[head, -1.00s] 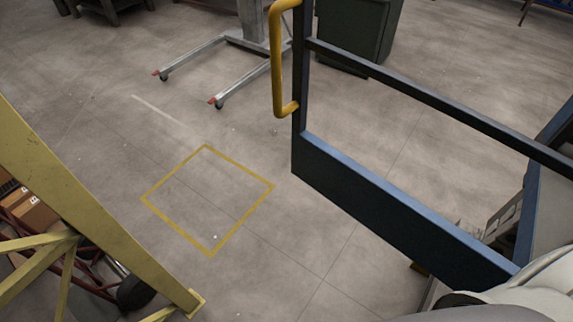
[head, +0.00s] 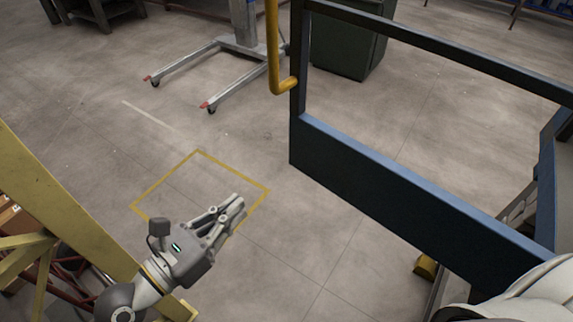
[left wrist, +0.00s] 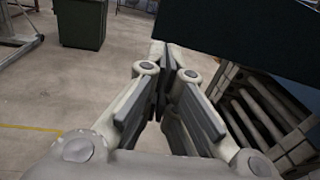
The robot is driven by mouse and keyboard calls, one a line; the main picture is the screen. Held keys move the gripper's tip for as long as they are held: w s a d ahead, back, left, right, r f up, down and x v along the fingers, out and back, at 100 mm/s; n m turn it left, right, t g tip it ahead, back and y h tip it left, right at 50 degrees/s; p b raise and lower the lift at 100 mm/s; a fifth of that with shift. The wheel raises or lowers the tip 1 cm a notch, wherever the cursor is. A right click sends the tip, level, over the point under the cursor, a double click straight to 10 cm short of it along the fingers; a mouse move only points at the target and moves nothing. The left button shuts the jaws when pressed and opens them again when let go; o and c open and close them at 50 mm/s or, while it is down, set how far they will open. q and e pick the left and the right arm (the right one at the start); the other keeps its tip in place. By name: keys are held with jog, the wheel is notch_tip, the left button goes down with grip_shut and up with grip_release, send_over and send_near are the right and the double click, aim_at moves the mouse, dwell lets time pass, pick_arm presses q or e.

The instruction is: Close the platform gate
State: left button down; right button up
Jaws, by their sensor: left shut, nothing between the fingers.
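The platform gate (head: 400,190) is a dark blue frame with a solid lower panel and a yellow handle (head: 273,60) on its left upright. It stands swung out over the floor, with its right end near the platform side. My left gripper (head: 238,207) is in the lower middle of the head view, left of and below the gate panel, apart from the handle. In the left wrist view its fingers (left wrist: 170,60) are together and empty, and the dark gate panel (left wrist: 250,35) fills the upper right. My right gripper is not in view.
A yellow beam structure (head: 60,200) stands at the left. A grey wheeled lift (head: 235,50) and a green bin (head: 350,45) stand on the floor behind. A yellow square (head: 165,175) is marked on open floor.

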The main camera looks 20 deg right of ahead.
pick_arm(q)
jog(key=p, duration=0.4)
send_near(295, 159)
jog(key=shift+m, duration=0.4)
jog(key=x, duration=0.6)
jog(key=shift+r, duration=0.15)
jog(key=shift+w+d, duration=0.35)
jog(key=shift+d, duration=0.25)
